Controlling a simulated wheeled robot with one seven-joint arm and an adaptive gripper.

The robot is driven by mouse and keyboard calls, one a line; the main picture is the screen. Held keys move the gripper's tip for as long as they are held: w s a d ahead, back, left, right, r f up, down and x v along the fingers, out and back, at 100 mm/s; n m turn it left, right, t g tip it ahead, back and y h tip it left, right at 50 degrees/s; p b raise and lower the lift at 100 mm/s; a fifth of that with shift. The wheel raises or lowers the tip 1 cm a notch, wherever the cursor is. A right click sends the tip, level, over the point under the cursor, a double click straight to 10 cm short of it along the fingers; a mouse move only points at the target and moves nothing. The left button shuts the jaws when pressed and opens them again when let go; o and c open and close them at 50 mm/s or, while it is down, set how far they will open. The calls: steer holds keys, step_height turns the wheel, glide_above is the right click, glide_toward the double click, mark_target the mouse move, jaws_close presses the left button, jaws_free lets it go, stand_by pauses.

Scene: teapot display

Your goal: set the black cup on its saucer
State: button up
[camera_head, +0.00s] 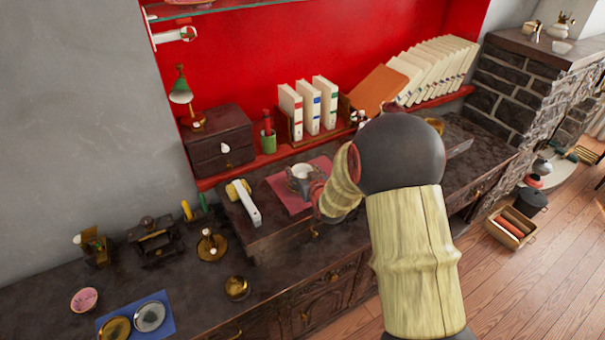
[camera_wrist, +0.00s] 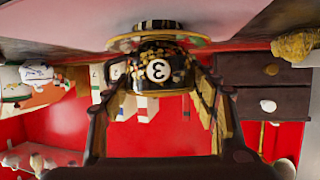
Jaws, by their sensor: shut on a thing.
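The wrist view is upside down. In it my gripper (camera_wrist: 163,90) is shut on the black cup (camera_wrist: 158,72), which has a white disc with a "3". The saucer (camera_wrist: 125,42), pale-rimmed, lies directly under the cup, at the top of the picture. Cup and saucer look very close; I cannot tell whether they touch. In the head view the cup (camera_head: 302,171) shows a pale inside and looks roughly upright above the pinkish-red mat (camera_head: 285,190). My gripper (camera_head: 308,186) reaches it from the right front and partly hides it. The saucer is hard to make out there.
A white and yellow object (camera_head: 244,203) lies left of the mat. A small dark drawer chest (camera_head: 218,140), a green pot (camera_head: 268,141) and upright books (camera_head: 312,107) stand behind. Brass pieces and a blue mat (camera_head: 165,323) occupy the left counter.

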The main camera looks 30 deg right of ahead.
steer(key=shift+f, duration=0.15)
steer(key=o, duration=1.2)
